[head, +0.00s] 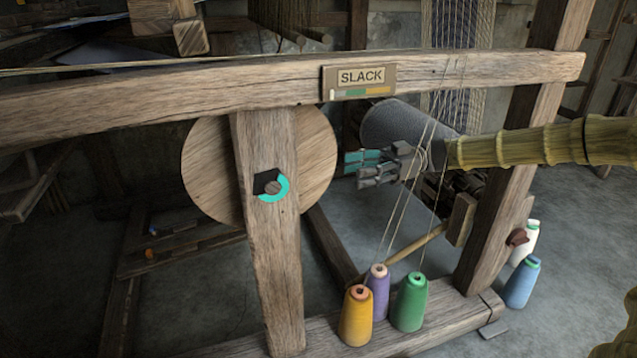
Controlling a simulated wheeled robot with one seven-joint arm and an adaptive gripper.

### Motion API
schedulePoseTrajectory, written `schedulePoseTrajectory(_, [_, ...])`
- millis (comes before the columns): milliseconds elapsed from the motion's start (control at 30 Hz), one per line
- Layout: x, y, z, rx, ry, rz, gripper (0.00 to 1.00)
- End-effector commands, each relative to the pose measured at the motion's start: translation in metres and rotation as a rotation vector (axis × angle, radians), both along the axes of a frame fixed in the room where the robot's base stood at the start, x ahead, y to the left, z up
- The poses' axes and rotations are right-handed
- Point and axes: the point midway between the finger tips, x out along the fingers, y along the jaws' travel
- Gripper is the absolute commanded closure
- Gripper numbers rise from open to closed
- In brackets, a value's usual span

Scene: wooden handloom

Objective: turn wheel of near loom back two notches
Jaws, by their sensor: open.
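The wheel is a round wooden disc (318,150) behind the upright post (270,250) of the near loom; the post hides its middle. A teal and black ring (281,192) surrounds a round peg or axle end on the post's face. My gripper (361,168), with grey fingers and teal pads, is open and empty to the right of the wheel, seemingly apart from it. My arm reaches in from the right. A plate reading SLACK (359,82), with a coloured bar under the word, is on the top beam (170,98). No notches are distinguishable.
Thin threads rise from the spools past my gripper. Yellow (356,318), purple (377,292) and green (410,303) spools stand on the lower beam (455,318). A grey roll (385,128) lies behind my gripper. White (527,243) and blue (521,283) spools stand at right.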

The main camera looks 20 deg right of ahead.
Motion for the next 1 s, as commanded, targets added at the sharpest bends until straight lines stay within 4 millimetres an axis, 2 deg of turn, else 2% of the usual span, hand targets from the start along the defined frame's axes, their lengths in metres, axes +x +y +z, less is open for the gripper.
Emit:
schedulePoseTrajectory(400, [0.000,0.065,-0.004,-0.003,0.003,0.003,0.47])
schedulePoseTrajectory(600, [-0.001,0.089,-0.002,-0.003,0.002,0.001,0.47])
schedulePoseTrajectory(1000, [-0.001,0.100,0.000,-0.002,0.004,-0.002,0.47])
